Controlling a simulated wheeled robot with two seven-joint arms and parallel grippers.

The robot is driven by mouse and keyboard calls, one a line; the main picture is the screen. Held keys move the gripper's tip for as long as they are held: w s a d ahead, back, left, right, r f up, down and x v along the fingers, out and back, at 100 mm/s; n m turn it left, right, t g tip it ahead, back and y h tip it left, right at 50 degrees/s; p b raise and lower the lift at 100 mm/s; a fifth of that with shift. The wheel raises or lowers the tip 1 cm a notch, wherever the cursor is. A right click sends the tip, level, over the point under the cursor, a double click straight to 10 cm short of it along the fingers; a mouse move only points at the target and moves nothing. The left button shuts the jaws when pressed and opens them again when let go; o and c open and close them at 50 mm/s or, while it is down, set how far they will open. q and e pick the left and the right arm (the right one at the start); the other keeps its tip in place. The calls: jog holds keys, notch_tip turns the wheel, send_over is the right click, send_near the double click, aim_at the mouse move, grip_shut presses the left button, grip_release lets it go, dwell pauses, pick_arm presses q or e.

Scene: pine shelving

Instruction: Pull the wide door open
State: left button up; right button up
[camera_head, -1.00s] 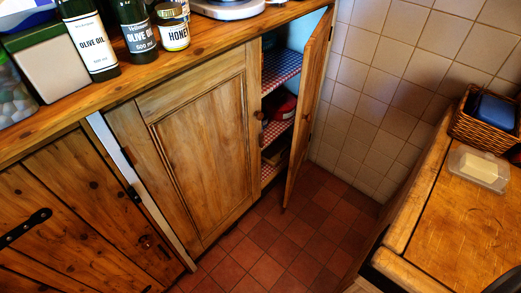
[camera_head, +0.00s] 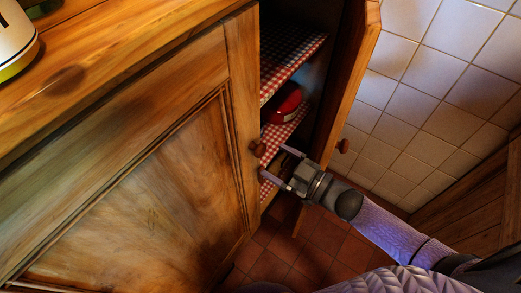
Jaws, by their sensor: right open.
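The wide door (camera_head: 150,200) is a closed wooden panel door filling the lower left of the head view. Its round brown knob (camera_head: 258,149) sits near its right edge. My right gripper (camera_head: 274,162) comes from the lower right, its two thin fingers spread apart and empty. The fingertips are close to the knob, just to its right and below; I cannot tell whether they touch the door edge. My left gripper is not in view.
A narrow door (camera_head: 352,75) with its own knob (camera_head: 343,146) stands open beyond my gripper. Inside, shelves with checked cloth (camera_head: 290,60) hold a red object (camera_head: 286,104). A wooden countertop (camera_head: 110,55) lies above; a tiled wall (camera_head: 440,80) stands right.

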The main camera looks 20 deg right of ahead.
aim_at(264, 153)
jog(key=x, duration=0.3)
jog(key=shift+w+a+f+b, duration=0.1)
jog(key=shift+w+f+b, duration=0.2)
jog(key=shift+w+f, duration=0.1)
jog(key=shift+w+a+r, duration=0.15)
jog(key=shift+w+a, duration=0.2)
jog(key=shift+w, duration=0.15)
grip_shut()
